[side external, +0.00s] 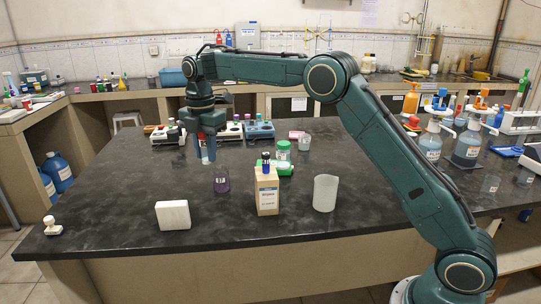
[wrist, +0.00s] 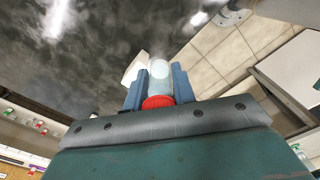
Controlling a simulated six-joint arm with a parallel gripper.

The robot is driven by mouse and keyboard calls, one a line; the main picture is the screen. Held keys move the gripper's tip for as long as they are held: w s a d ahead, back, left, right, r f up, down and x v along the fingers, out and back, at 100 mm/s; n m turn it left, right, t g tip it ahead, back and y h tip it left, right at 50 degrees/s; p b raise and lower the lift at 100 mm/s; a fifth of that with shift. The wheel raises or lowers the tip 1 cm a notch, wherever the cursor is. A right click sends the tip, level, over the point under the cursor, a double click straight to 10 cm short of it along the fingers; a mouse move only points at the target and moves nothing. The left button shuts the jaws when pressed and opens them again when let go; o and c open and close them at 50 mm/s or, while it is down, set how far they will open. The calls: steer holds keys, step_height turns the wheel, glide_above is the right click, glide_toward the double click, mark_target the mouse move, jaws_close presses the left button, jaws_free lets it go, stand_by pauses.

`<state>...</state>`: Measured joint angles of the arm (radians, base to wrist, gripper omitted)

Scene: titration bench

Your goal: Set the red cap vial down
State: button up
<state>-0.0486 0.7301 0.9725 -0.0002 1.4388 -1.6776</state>
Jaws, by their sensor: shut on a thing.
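The red cap vial (wrist: 158,72) is held between the two blue fingers of my gripper (wrist: 157,88), with its red cap (wrist: 156,102) toward the wrist and its clear body pointing away. In the side view my gripper (side external: 204,142) points down over the left middle of the dark bench (side external: 110,205). I cannot tell whether the vial touches the bench.
A white block (side external: 173,214), a cardboard-coloured box (side external: 267,193) and a beaker (side external: 325,192) stand nearer the front. Instruments (side external: 229,131) line the back. The bench left of my gripper is mostly clear.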

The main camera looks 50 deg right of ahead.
steer(key=s+d+m, duration=0.3)
steer(key=s+d, duration=0.3)
steer(key=d, duration=0.7)
steer(key=s+d+m, duration=0.3)
steer(key=s+d, duration=0.2)
steer(key=d, duration=0.8)
steer(key=s+d+m, duration=0.3)
steer(key=s+d, duration=0.3)
steer(key=d, duration=0.8)
steer(key=f, duration=1.9)
steer(key=shift+a+f, duration=0.25)
steer(key=shift+f, duration=0.15)
steer(key=shift+f, duration=0.15)
steer(key=o, duration=1)
step_height(320, 180, up, 12)
steer(key=shift+r, duration=0.2)
